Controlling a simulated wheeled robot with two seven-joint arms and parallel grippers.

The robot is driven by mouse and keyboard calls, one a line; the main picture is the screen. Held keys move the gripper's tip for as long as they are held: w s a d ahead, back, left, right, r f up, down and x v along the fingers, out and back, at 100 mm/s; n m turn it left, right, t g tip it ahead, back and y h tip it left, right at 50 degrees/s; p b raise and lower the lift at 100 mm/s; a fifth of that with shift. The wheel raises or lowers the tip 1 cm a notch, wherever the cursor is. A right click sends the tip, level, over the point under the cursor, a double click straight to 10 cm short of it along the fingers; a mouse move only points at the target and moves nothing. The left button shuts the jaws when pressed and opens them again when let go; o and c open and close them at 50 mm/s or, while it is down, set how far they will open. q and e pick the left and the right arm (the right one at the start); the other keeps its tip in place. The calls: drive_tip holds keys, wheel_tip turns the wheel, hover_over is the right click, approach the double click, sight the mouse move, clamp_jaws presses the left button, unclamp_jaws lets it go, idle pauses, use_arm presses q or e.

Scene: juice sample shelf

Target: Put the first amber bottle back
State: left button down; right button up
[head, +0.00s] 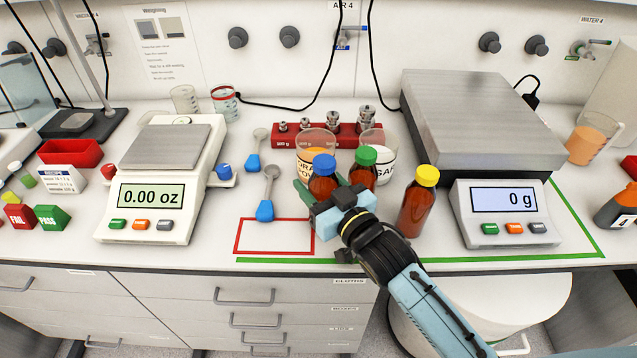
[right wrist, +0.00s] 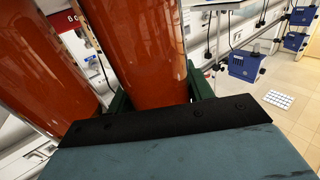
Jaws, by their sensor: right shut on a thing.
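Three amber bottles stand out on the bench in the head view: one with a blue cap (head: 322,180), one with a green cap (head: 364,170) and one with a yellow cap (head: 416,208). My right gripper (head: 325,190) is shut on the blue-capped bottle, which is upright. The gripper hides its lower part, so I cannot tell whether it touches the bench. In the right wrist view the held bottle (right wrist: 145,50) fills the space between the fingers, and another amber bottle (right wrist: 35,65) is close at left. My left gripper is not in view.
A red outlined rectangle (head: 236,236) is bare at front left of the gripper. A small scale (head: 152,190) stands left, a large scale (head: 504,215) right. Beakers (head: 316,143) and a red weight rack (head: 345,132) stand close behind. Spoons (head: 268,190) lie left.

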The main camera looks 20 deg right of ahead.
drive_tip(key=shift+s+f, duration=0.15)
drive_tip(key=shift+f, duration=0.4)
drive_tip(key=shift+s+f, duration=0.15)
drive_tip(key=shift+f, duration=0.35)
drive_tip(key=shift+a+f+b, duration=0.1)
drive_tip(key=shift+b, duration=0.25)
drive_tip(key=o, duration=1.3)
drive_tip(key=shift+o, duration=0.2)
drive_tip(key=shift+s+f, duration=0.1)
drive_tip(key=shift+s, duration=0.1)
drive_tip(key=shift+s+f, duration=0.1)
drive_tip(key=shift+s, duration=0.05)
drive_tip(key=r+v, duration=0.1)
drive_tip(key=v, duration=0.7)
drive_tip(key=r+v, duration=0.1)
drive_tip(key=v, duration=0.3)
drive_tip(key=shift+s+d+r, duration=0.2)
drive_tip(key=shift+d+r, duration=0.1)
drive_tip(key=shift+r, duration=0.05)
